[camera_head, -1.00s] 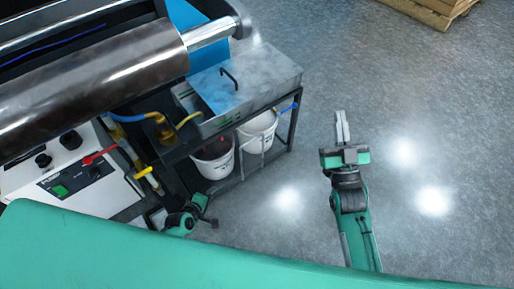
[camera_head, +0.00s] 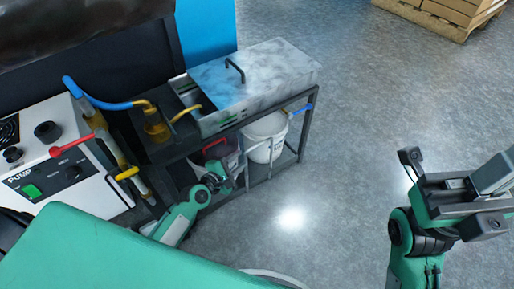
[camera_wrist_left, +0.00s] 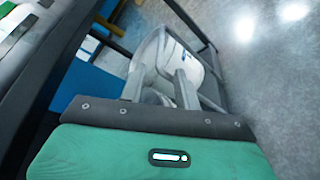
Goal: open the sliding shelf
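The sliding shelf is the low level of the dark cart, its grey frame (camera_head: 257,178) below the metal tray. It holds a white bucket (camera_head: 265,136) and a second bucket (camera_head: 226,157) with a red part. My left gripper (camera_head: 222,180) is low at the shelf's front left, close to the frame. In the left wrist view its two fingers (camera_wrist_left: 160,92) stand apart, with the white bucket (camera_wrist_left: 178,55) and grey frame bars beyond them. Contact with the frame cannot be told. My right gripper (camera_head: 465,190) is over open floor at the right; its finger gap is unclear.
A metal tray (camera_head: 285,70) with a black handle tops the cart. A white pump box (camera_head: 62,165) with hoses stands at the left, under a large dark roller (camera_head: 70,30). A pallet with boxes (camera_head: 450,12) is far back. The floor right of the cart is clear.

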